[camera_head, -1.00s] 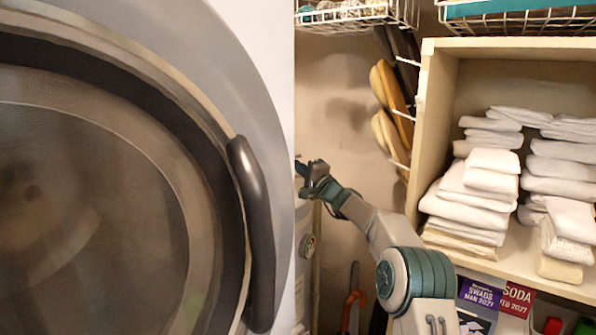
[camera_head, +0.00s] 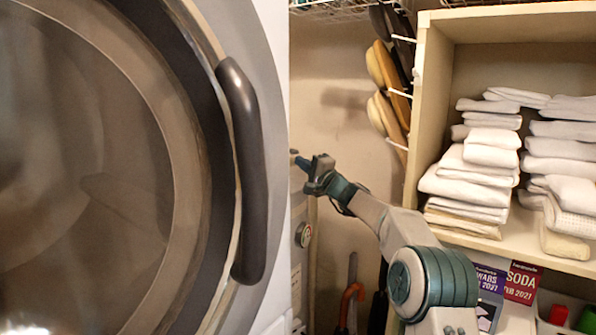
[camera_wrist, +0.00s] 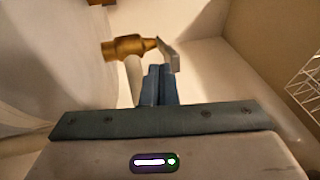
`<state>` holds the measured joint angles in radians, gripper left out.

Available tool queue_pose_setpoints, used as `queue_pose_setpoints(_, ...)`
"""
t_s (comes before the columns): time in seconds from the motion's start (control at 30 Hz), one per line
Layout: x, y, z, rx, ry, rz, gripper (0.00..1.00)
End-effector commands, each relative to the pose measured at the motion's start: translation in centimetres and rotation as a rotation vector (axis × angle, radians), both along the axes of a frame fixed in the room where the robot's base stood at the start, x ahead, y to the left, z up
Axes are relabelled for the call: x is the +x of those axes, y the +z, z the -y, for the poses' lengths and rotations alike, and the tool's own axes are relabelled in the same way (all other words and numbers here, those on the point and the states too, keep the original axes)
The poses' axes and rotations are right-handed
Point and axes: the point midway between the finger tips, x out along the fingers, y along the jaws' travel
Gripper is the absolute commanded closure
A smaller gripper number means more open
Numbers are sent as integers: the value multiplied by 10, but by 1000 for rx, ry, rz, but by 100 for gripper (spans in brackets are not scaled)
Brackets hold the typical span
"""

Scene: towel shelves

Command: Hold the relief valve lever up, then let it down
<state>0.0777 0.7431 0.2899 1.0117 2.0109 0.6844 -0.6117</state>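A brass relief valve (camera_wrist: 124,47) shows in the wrist view, with a pale pipe (camera_wrist: 133,78) below it. Its grey metal lever (camera_wrist: 168,55) sticks out to the right. My gripper (camera_wrist: 160,68) has its two blue fingers side by side with almost no gap. Their tips are at the lever; I cannot tell whether they touch it, and no part of it shows between them. In the head view my gripper (camera_head: 305,164) reaches in beside the washer's edge, and the valve and lever are hidden there.
A front-loading washer with a dark door handle (camera_head: 244,170) fills the left of the head view. A shelf unit (camera_head: 425,120) with folded white towels (camera_head: 465,185) stands right of my arm. Brushes (camera_head: 388,95) hang on the wall. A wire rack (camera_wrist: 308,82) is at the right in the wrist view.

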Motion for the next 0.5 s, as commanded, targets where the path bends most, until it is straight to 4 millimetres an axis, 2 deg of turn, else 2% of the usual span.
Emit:
queue_pose_setpoints(0.07, -6, -5, 5, 0, 0, 1, 100)
queue_pose_setpoints(0.5, -36, -4, 31, 0, 0, 3, 100)
